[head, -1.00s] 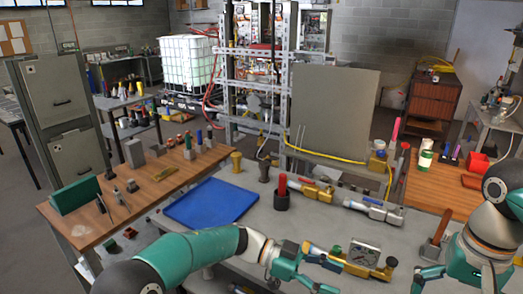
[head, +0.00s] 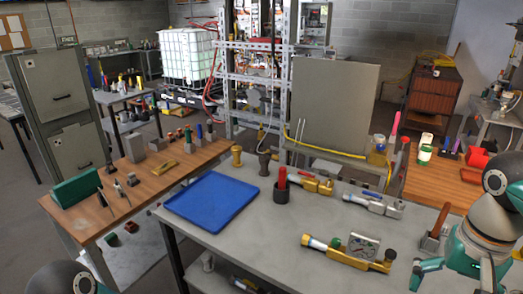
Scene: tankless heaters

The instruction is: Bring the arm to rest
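My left arm (head: 68,278) shows only as a dark and teal joint at the bottom left corner in the head view. Its gripper is out of view. My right gripper (head: 452,278) is at the lower right over the grey workbench (head: 240,252). Its teal fingers are spread apart, with nothing seen between them, so it is open. The arm above it runs off the right edge.
A brass-and-grey tool (head: 345,256) with a gauge block (head: 363,246) lies left of my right gripper. A wooden-handled tool (head: 434,232) stands close behind it. A blue tray (head: 212,200) lies on the bench's left. The bench's front middle is clear.

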